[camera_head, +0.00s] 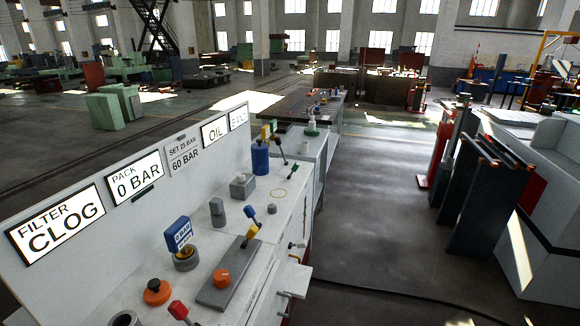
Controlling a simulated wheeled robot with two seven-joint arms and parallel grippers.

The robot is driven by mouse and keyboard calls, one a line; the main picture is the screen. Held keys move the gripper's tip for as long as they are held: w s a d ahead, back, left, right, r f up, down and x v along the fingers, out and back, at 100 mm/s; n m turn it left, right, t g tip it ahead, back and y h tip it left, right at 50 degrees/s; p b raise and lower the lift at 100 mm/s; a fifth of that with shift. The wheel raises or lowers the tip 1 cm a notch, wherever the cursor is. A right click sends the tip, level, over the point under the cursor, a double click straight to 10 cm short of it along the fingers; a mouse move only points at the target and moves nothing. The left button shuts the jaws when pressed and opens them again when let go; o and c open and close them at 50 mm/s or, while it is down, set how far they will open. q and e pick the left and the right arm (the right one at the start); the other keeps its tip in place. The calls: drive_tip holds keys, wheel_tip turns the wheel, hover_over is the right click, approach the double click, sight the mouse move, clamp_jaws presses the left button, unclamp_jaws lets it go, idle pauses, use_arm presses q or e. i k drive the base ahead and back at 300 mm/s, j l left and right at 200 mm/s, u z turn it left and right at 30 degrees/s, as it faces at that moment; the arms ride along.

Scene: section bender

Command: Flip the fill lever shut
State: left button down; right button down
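Several levers stand on the white bench console, and I cannot tell for sure which is the fill lever. One lever with a yellow and blue grip (252,230) leans up from a grey plate (228,276). A red-tipped handle (178,310) shows at the bottom edge, its lower part cut off. Neither of my grippers is in view.
A panel of signs (140,185) backs the bench, reading FILTER CLOG and PACK 0 BAR. A blue gauge (179,235), an orange knob (157,292) and a blue bottle (260,157) stand on the bench. Open floor (375,225) lies right of it, crossed by a dark cable.

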sight(295, 169)
drive_tip(key=i+l+u, duration=0.6)
drive_tip(key=i+l, duration=0.15)
drive_tip(key=l, duration=0.2)
drive_tip(key=i+l+u, duration=0.2)
drive_tip(key=l, duration=0.2)
drive_tip(key=i+l+u, duration=0.2)
drive_tip(key=l, duration=0.2)
drive_tip(key=i+l+u, duration=0.15)
drive_tip(key=l, duration=0.25)
drive_tip(key=k, duration=0.05)
